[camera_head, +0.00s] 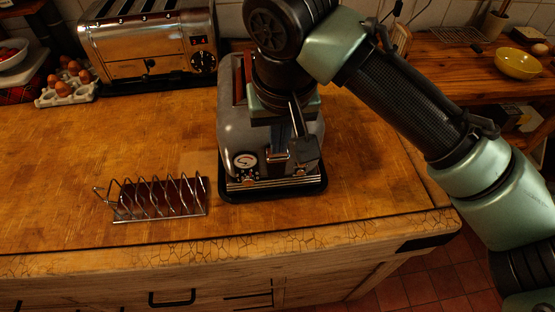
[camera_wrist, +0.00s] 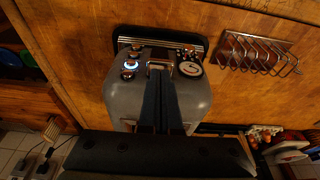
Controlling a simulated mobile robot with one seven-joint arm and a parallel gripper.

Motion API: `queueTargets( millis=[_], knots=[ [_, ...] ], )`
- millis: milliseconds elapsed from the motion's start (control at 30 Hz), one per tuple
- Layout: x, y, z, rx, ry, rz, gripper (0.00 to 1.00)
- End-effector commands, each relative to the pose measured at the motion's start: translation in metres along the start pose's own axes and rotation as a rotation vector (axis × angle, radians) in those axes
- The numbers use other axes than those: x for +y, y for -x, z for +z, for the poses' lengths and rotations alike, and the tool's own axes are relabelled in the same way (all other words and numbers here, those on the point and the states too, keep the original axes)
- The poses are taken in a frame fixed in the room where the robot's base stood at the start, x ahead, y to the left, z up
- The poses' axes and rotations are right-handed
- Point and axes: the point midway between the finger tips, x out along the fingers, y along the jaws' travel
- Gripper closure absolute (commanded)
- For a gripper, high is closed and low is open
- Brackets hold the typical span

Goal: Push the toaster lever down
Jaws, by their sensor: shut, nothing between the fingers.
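A grey toaster (camera_head: 232,125) with rounded sides stands on a dark tray on the wooden counter, and it also shows in the wrist view (camera_wrist: 195,100). Its front has a round dial (camera_wrist: 190,69), knobs at the other side, one with a blue-lit ring (camera_wrist: 129,64), and a metal lever (camera_head: 277,156) in the middle. The lever also shows in the wrist view (camera_wrist: 157,65). My gripper (camera_head: 304,150) is shut and empty, pointing down over the toaster's front. In the wrist view the fingertips (camera_wrist: 158,78) line up with the lever. I cannot tell whether they touch it. My arm hides much of the toaster's top.
A wire toast rack (camera_head: 160,198) stands left of the toaster. A larger chrome toaster (camera_head: 150,50) and an egg tray (camera_head: 68,88) with eggs are at the back left. A yellow bowl (camera_head: 518,65) sits on the right counter. The counter's front left is clear.

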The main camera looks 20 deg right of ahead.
Motion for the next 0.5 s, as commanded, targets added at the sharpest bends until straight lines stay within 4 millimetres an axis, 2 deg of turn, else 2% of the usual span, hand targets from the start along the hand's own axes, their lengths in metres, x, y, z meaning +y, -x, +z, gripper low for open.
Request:
queueTargets(
  millis=[33, 133, 500],
  knots=[
    [-0.0002, -0.0068, 0.0006, 0.0, 0.001, 0.0, 1.0],
    [-0.0004, -0.01, 0.0003, 0.0, 0.001, -0.001, 1.0],
    [-0.0003, -0.01, -0.0002, 0.0, 0.0, -0.001, 1.0]
  ],
)
